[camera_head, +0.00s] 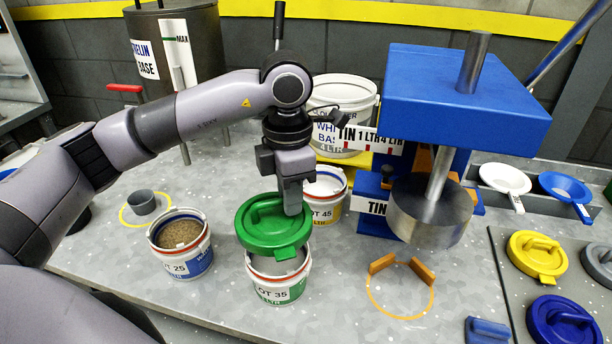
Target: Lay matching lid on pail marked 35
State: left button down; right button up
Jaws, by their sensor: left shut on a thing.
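The pail marked 35 (279,284) is white with a green label and stands on the grey worktop. A green lid (268,236) with a raised handle is above it, slightly tilted, covering the back part of its opening. My left gripper (292,208) is shut on the green lid. Part of the pail's pale inside shows below the lid's front edge, so the lid looks apart from the rim there. My right gripper is not in view.
The pail marked 25 (182,262) stands close on the left, and the pail marked 45 (325,205) stands behind right. A blue press (462,100) rises on the right above an orange ring (400,315). Yellow (528,262) and blue (556,335) lids lie far right.

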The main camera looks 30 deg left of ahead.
aim_at(292, 223)
pick_arm(q)
jog(key=shift+w, duration=0.1)
jog(key=shift+f+b, duration=0.4)
jog(key=shift+f, duration=0.1)
jog(key=shift+f+b, duration=0.95)
jog(key=shift+f, duration=0.65)
jog(key=shift+f+b, duration=0.9)
jog(key=shift+f, duration=0.15)
jog(key=shift+f+b, duration=0.25)
jog(key=shift+b, duration=0.35)
jog(key=c, duration=0.5)
grip_release()
jog(key=shift+r, duration=0.15)
